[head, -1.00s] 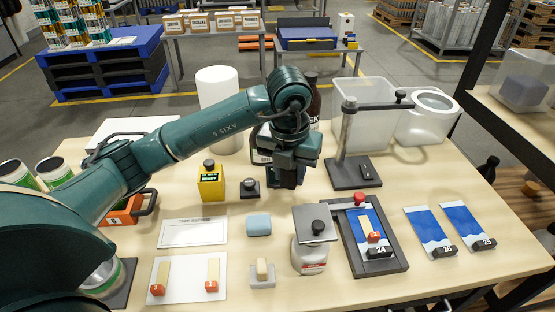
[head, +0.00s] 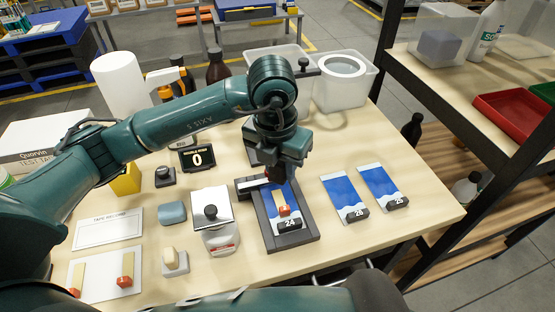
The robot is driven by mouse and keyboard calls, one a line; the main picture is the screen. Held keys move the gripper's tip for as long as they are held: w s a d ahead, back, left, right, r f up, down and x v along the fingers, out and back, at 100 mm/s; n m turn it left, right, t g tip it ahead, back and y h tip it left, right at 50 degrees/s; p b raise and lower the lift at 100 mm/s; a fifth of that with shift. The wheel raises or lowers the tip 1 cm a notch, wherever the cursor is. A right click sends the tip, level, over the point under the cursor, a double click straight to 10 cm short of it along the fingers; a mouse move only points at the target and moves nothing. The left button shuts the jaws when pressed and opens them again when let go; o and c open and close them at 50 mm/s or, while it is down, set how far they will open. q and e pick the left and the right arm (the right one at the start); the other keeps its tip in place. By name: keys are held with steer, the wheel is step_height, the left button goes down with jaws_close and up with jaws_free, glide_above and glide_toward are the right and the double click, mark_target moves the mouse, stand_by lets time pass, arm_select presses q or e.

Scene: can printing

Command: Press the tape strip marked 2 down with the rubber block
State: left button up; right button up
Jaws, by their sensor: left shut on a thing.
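A tape strip (head: 280,199) with a red tab lies on a blue card marked 24 in a dark frame (head: 298,243). Two more red-tabbed strips, left (head: 77,278) and right (head: 127,268), lie on a white board. I cannot read the tab numbers. A blue block (head: 172,212) and a cream block on a grey pad (head: 172,259) stand left of the frame; I cannot tell which is rubber. My left gripper (head: 272,172) points down over the frame's far end. My right gripper is out of view.
A counter reading 0 (head: 197,158) and a white tub (head: 343,80) stand behind.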

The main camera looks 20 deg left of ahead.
mark_target(279, 197)
arm_select(q)
steer(key=shift+f+b, duration=0.35)
steer(key=shift+f, duration=0.45)
step_height(279, 197, down, 4)
steer(key=shift+r+b, duration=0.25)
steer(key=shift+b, duration=0.7)
steer(key=shift+f, duration=0.3)
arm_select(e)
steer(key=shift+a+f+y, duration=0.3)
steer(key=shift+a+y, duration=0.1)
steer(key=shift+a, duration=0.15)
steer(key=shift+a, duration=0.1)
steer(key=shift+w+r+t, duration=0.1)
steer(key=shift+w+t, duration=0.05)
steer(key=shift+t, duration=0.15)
arm_select(q)
steer(key=shift+f, duration=0.1)
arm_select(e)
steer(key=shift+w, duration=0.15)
arm_select(q)
steer(key=shift+f+b, duration=0.3)
steer(key=shift+b, duration=0.25)
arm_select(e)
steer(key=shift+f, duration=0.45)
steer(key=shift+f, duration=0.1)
